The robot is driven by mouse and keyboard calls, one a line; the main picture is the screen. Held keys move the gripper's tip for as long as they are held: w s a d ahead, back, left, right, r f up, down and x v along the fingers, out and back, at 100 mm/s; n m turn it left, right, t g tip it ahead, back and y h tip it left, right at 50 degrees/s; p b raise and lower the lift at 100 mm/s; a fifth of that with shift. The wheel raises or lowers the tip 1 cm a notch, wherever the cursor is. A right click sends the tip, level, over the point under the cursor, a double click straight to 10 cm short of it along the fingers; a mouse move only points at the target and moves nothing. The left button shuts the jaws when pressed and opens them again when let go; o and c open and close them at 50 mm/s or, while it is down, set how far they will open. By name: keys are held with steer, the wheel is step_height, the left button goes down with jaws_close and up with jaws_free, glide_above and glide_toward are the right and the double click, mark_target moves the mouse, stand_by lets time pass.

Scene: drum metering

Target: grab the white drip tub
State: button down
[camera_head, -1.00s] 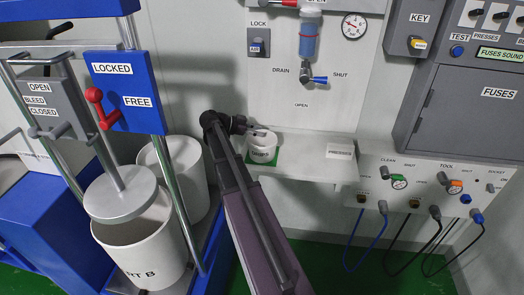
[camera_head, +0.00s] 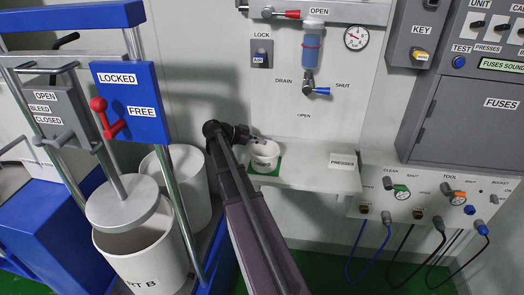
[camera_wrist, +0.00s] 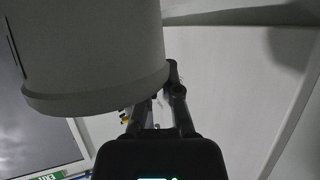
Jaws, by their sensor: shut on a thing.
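The white drip tub (camera_head: 265,157) stands upright on a small green mat (camera_head: 256,172) on the white shelf (camera_head: 312,178). I cannot tell whether it is clear of the mat. My gripper (camera_head: 258,141) comes in from the left and is shut on the tub's upper rim. In the wrist view the tub (camera_wrist: 95,50) fills the upper left, a big grey-white cylinder with a thick band at one end. My gripper (camera_wrist: 163,88) shows there with its dark fingers at the tub's edge. The tub partly hides one finger, and the contact itself is hard to see.
A PRESSES plate (camera_head: 343,160) sits right of the tub. The drain valve (camera_head: 315,91) hangs on the wall above. A valve panel (camera_head: 425,190) with hoses is at right. The blue press frame (camera_head: 130,100) and a large white drum (camera_head: 145,255) stand at left.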

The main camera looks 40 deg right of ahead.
steer(key=shift+r, duration=0.15)
step_height(320, 180, up, 10)
steer(key=p, duration=1)
steer(key=shift+f, duration=0.2)
stand_by(0.4)
